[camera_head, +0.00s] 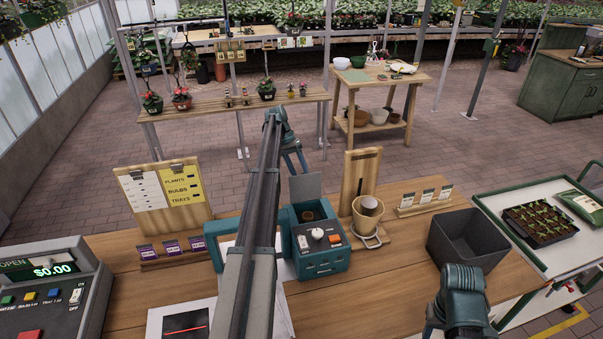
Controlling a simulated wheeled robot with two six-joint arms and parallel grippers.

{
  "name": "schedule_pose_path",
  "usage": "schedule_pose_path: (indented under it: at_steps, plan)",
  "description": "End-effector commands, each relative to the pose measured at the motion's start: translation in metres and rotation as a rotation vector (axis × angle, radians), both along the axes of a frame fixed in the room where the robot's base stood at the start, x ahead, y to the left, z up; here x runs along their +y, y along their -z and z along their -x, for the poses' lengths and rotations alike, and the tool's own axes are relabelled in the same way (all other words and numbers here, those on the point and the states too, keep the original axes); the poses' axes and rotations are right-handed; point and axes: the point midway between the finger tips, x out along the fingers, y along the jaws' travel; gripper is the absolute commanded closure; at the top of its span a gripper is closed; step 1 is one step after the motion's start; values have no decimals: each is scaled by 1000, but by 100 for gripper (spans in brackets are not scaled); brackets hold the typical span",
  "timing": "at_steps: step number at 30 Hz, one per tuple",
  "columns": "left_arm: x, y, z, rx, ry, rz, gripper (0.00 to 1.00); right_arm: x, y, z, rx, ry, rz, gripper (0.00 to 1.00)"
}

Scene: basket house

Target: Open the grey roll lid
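A teal printer-like device (322,258) stands on the wooden counter, with a white knob and an orange button on its front. Its grey roll lid (305,187) stands raised at the back of the device. A brown roll shows in the opening below it. My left arm reaches over the counter just left of the device. My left gripper (296,167) is beyond the lid, pointing down, with its two fingers apart and nothing seen between them. Whether it touches the lid is not clear. Part of my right arm shows at the lower right; its gripper is out of view.
A wooden board (361,182) and a beige pot (368,213) stand close right of the device. A dark grey bin (467,239) is farther right. A sign board (164,194) and a cash register (52,290) are left. The front right counter is clear.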

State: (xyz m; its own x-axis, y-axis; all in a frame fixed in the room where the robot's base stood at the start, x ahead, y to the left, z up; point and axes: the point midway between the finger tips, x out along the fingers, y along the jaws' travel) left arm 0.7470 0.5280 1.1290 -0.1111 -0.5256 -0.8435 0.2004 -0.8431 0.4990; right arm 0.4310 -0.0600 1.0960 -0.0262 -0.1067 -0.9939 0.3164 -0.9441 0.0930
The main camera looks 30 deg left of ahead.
Motion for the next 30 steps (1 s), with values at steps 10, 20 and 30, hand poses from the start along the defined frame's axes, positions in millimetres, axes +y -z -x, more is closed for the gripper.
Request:
schedule_pose_path:
  at_steps: [10,20,30]
  plan:
    - [-1,-2,-2,-1,1,2,38,0,-1,0,0,0,0,50]
    - [0,-24,0,-2,1,2,38,0,-23,0,0,3,-1,50]
    - [-29,-41,44,0,0,2,38,0,-41,0,1,1,-1,50]
